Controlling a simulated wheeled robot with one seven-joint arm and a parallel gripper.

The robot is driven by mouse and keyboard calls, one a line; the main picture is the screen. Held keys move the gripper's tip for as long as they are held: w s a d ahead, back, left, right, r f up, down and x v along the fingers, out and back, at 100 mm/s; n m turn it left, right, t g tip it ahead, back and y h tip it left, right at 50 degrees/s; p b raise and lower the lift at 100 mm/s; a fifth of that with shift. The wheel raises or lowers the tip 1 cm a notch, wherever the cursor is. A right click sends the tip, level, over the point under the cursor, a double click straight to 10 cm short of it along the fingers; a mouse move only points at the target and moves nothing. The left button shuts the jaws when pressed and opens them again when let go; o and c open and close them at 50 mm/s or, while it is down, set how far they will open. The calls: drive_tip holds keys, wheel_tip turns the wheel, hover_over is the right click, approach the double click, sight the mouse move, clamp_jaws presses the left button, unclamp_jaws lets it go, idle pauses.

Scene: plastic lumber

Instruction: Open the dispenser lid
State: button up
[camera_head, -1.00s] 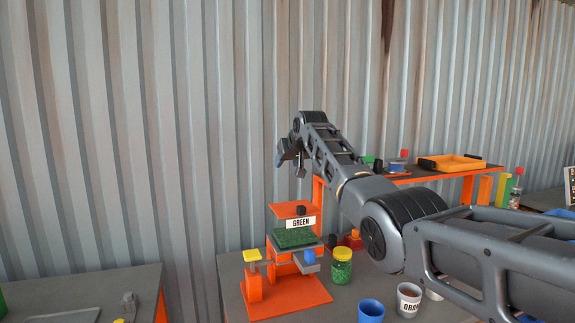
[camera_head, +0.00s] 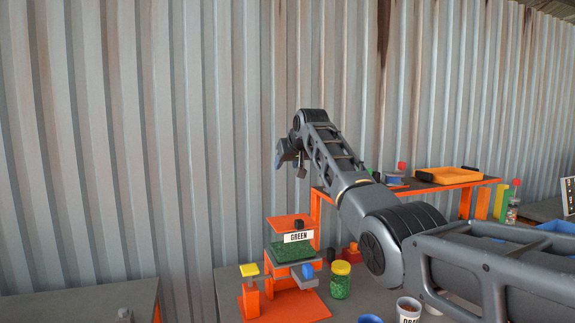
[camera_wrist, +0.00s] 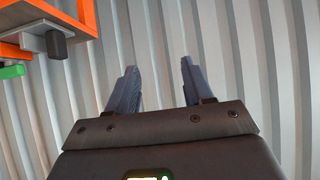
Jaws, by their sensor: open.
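The dispenser (camera_head: 283,299) is an orange frame on the table, with a green-filled hopper (camera_head: 291,251) labelled "GREEN". Its orange lid (camera_head: 280,222) lies flat across the top, with a small black knob (camera_head: 299,224) on it. My gripper (camera_head: 292,162) is above the dispenser, clear of the lid. In the wrist view my gripper (camera_wrist: 161,88) is open, with nothing between its two fingers and the corrugated wall behind.
A jar of green pieces with a yellow cap (camera_head: 340,281) stands right of the dispenser. A blue cup (camera_head: 370,318) and a labelled cup (camera_head: 407,309) are near the front. An orange shelf behind holds a yellow-orange tray (camera_head: 449,175). Corrugated wall (camera_head: 120,140) stands behind.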

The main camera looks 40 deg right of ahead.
drive_tip(key=shift+s, duration=0.1)
drive_tip(key=b+v, duration=0.2)
drive_tip(key=v, duration=0.5)
drive_tip(key=shift+s+r, duration=0.2)
drive_tip(key=shift+s, duration=0.05)
drive_tip(key=shift+a, duration=0.1)
idle(0.5)
